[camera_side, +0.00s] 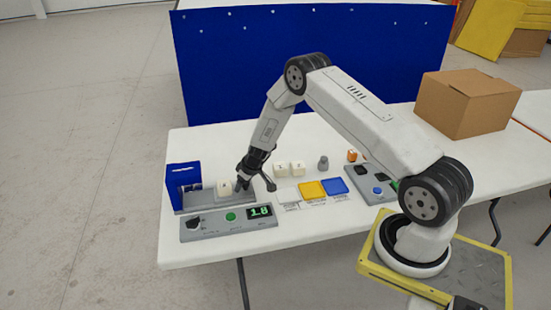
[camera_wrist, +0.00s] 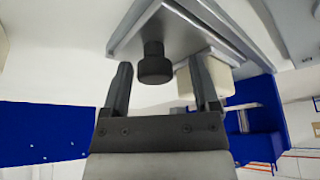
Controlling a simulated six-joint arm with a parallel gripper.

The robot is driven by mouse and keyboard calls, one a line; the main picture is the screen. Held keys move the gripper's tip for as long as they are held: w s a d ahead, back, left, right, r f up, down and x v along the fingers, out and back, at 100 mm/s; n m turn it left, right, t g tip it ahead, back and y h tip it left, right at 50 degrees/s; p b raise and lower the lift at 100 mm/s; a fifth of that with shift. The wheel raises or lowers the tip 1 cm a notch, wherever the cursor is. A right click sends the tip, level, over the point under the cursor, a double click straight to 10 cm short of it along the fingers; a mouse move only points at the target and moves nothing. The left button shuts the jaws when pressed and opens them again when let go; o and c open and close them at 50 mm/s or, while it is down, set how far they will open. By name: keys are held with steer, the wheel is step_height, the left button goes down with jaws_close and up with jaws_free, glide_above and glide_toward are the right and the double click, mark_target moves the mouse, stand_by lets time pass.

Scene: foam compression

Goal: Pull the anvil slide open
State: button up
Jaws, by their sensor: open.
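The anvil slide shows in the wrist view as a grey plate (camera_wrist: 128,36) with a black knob (camera_wrist: 153,66). The knob lies between the spread fingers of my gripper (camera_wrist: 163,88), with gaps on both sides. A cream foam block (camera_wrist: 235,92) is beside the knob, partly behind one finger. In the side view my gripper (camera_side: 253,182) points down at the right end of the slide and hides the knob. The foam block (camera_side: 224,187) sits left of it, near the blue tester housing (camera_side: 183,172). My gripper is open and holds nothing.
A grey control panel (camera_side: 228,222) with a green button and a 1.8 display stands in front of the slide. More cream blocks (camera_side: 290,169) and white, yellow (camera_side: 313,189) and blue (camera_side: 335,186) pads lie to the right. A cardboard box (camera_side: 466,104) stands at the back right.

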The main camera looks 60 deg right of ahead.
steer(key=shift+r, duration=0.15)
steer(key=v, duration=0.7)
steer(key=shift+r, duration=0.25)
steer(key=shift+s, duration=0.1)
steer(key=s+a+r+g, duration=0.1)
steer(key=s+a+r, duration=0.7)
steer(key=a+r, duration=0.35)
steer(key=s+a+r, duration=0.2)
steer(key=s+a, duration=0.1)
steer(key=s, duration=0.4)
steer(key=s+a+r+g, duration=0.1)
steer(key=s+a+r, duration=0.1)
steer(key=s, duration=0.4)
steer(key=shift+s+a, duration=0.4)
steer(key=shift+a, duration=0.45)
